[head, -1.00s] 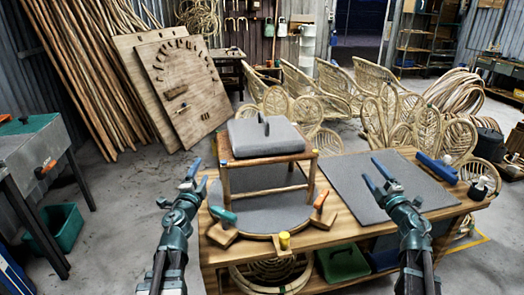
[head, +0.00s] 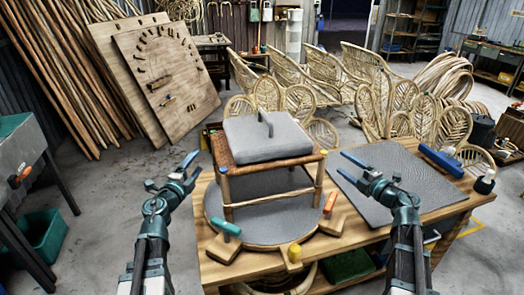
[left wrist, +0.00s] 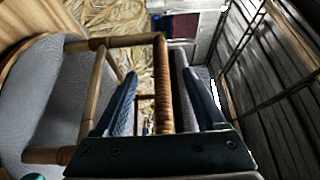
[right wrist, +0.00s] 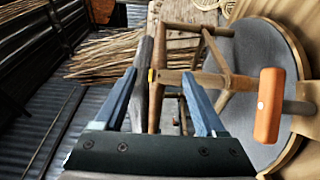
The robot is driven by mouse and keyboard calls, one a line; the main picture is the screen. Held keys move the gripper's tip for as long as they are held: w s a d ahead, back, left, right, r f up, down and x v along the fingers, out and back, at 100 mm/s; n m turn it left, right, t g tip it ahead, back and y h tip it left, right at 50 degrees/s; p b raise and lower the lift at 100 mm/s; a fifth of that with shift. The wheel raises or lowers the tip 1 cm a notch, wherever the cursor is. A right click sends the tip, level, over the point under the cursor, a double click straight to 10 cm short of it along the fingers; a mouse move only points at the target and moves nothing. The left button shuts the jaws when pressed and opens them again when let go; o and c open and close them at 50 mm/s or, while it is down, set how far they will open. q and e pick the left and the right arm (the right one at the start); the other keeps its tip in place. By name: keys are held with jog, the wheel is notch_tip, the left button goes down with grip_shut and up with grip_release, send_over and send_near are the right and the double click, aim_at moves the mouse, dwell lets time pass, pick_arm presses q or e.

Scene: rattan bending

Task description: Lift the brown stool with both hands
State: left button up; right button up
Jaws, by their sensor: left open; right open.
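The brown stool (head: 268,165), with a woven seat and wooden legs, stands upright on a round grey turntable (head: 275,231) on the workbench. A grey block with a handle (head: 264,137) sits on its seat. My left gripper (head: 193,168) is open just left of the seat. In the left wrist view, the brown seat edge (left wrist: 164,90) appears between the open fingers, apart from them. My right gripper (head: 345,164) is open to the right of the seat. In the right wrist view, the stool (right wrist: 193,79) appears beyond and between its fingers. Neither gripper visibly touches it.
Clamps with a teal handle (head: 226,228) and an orange handle (head: 331,202) flank the turntable's front. A dark grey mat (head: 395,180) covers the bench's right side. Rattan chairs (head: 350,75) stand behind.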

aim_at(318, 145)
pick_arm(q)
jog(key=w+d, duration=0.1)
jog(key=w, duration=0.8)
jog(key=w+d, duration=0.1)
jog(key=w, duration=0.3)
jog(key=shift+w+d, duration=0.25)
jog(key=shift+d, duration=0.1)
pick_arm(e)
jog(key=x, duration=1.3)
jog(key=shift+w+a, duration=0.2)
jog(key=shift+w, duration=0.15)
pick_arm(q)
grip_shut()
pick_arm(e)
grip_shut()
